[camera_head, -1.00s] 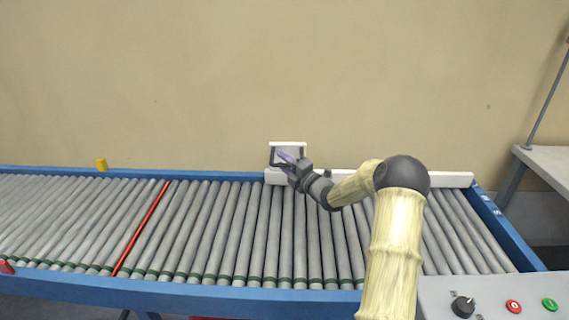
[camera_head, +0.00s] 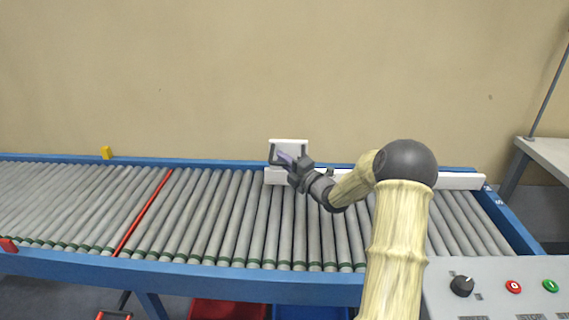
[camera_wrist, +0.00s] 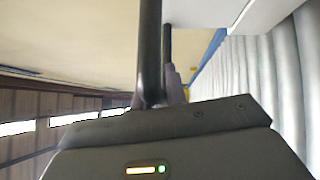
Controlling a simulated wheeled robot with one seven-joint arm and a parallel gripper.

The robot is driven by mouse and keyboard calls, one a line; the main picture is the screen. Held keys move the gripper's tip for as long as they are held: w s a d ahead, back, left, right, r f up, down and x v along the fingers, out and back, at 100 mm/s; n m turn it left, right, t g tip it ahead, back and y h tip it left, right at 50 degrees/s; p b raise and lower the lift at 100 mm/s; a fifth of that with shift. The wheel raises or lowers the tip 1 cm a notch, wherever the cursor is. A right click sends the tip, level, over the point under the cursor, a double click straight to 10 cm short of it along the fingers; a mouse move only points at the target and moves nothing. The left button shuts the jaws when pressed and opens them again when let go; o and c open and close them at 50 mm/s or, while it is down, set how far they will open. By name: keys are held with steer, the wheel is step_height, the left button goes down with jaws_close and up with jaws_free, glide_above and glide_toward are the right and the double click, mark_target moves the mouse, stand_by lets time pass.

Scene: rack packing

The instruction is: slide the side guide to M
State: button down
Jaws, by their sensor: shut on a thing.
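The side guide (camera_head: 450,180) is a long white bar lying over the rollers along the far side of the conveyor. At its left end stands a white plate (camera_head: 290,144) with a dark handle (camera_head: 272,152). My gripper (camera_head: 284,158) is shut on the handle, though my fingers partly hide the grip. My arm hides the middle of the bar. Small white marks (camera_head: 500,203) sit on the blue right end rail near the guide's right end; their letters are too small to read surely. The wrist view shows a dark upright bar (camera_wrist: 150,50) close in front of the gripper.
Grey rollers fill the conveyor, clear on the near side of the guide.

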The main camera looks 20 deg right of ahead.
steer(key=shift+s, duration=0.45)
steer(key=shift+w, duration=0.2)
steer(key=c, duration=1.4)
jaws_free()
steer(key=shift+f, duration=0.1)
steer(key=shift+c, duration=0.2)
steer(key=shift+a, duration=0.1)
steer(key=v, duration=1.7)
steer(key=shift+s, duration=0.25)
steer(key=shift+s+d, duration=0.1)
steer(key=shift+d, duration=0.1)
